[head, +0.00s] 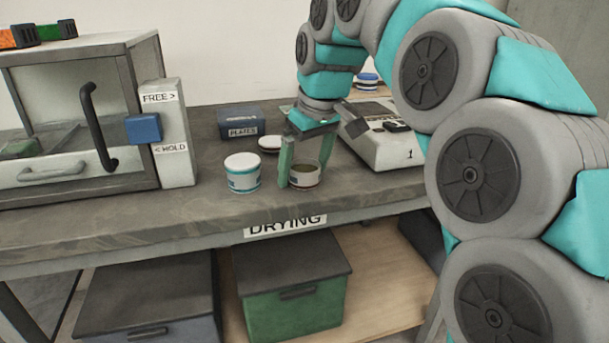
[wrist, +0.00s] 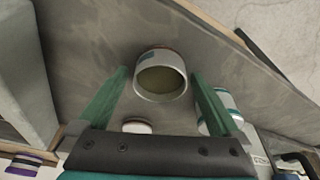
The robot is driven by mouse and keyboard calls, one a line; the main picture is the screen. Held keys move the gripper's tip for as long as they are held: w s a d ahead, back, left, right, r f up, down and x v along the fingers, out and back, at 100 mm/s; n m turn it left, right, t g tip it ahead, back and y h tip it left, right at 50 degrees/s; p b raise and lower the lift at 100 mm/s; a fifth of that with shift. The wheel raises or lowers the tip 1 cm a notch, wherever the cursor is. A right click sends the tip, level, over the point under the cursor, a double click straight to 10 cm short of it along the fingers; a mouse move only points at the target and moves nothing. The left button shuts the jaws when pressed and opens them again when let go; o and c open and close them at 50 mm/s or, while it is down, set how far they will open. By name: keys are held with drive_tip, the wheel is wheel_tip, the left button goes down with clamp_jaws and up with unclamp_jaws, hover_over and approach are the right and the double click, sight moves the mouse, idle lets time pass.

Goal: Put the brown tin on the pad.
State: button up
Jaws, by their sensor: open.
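A small open-topped tin (head: 305,176) with a pale label, a brownish edge and an olive inside stands upright near the bench's front edge. I take it for the brown tin; it also shows in the wrist view (wrist: 161,84). My gripper (head: 305,168) is open and points down, with its green fingers on either side of this tin. In the wrist view (wrist: 160,78), gaps show between the tin and both fingers. A low white disc (head: 269,143) lies behind the tin; I cannot tell whether it is the pad or a lid.
A white and teal tin (head: 242,174) stands close left of my gripper. A dark box marked PLATES (head: 241,122) is behind. A machine marked 1 (head: 385,150) is to the right. A glass-fronted cabinet (head: 80,120) is at the left. Storage boxes (head: 290,300) sit below.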

drive_tip(key=c, duration=1.5)
drive_tip(key=shift+c, duration=0.2)
drive_tip(key=shift+r, duration=0.15)
